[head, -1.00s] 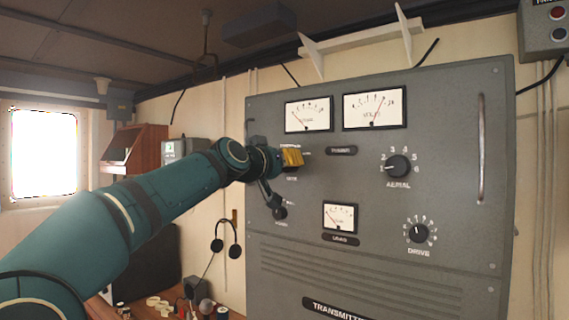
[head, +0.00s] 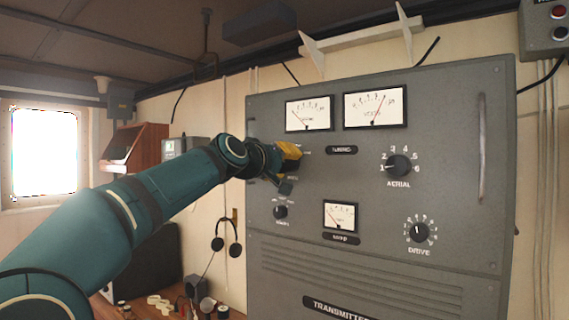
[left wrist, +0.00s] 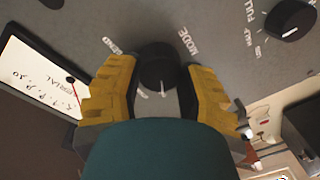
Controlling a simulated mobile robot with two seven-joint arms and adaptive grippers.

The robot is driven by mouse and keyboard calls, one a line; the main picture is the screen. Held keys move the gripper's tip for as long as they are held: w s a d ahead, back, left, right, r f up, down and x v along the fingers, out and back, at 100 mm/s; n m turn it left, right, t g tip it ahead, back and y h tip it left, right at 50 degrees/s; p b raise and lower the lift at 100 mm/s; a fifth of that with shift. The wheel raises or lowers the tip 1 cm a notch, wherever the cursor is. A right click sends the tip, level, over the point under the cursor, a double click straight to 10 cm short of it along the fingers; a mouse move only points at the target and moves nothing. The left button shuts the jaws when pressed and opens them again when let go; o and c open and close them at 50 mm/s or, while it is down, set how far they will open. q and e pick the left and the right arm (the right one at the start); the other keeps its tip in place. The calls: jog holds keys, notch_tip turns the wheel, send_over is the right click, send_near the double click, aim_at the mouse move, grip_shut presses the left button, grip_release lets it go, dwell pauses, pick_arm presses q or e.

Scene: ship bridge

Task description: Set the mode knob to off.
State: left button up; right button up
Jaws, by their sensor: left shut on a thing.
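The mode knob (left wrist: 157,62) is a round black knob on the grey transmitter panel, with the word MODE printed beside it in the left wrist view. My left gripper (left wrist: 160,75) has its yellow fingers shut on the knob, one on each side. A white line shows at the knob's lower edge in that view; which position it marks I cannot tell. A SEND label is at its left. In the head view the left gripper (head: 289,156) is at the panel's upper left and hides the knob. My right gripper is not in view.
Below the gripper sits another black knob (head: 280,212), also in the left wrist view (left wrist: 291,19). Meters (head: 309,114) are above. The aerial knob (head: 399,166) and drive knob (head: 417,233) are to the right. A metal handle (head: 482,147) stands out at the panel's right.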

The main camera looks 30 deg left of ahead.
pick_arm(q)
jog(key=shift+r, duration=0.25)
jog(key=o, duration=1.2)
jog(key=shift+o, duration=0.2)
jog(key=shift+f, duration=0.1)
jog(key=s, duration=1.2)
jog(key=shift+r, duration=0.25)
jog(key=shift+a, duration=0.1)
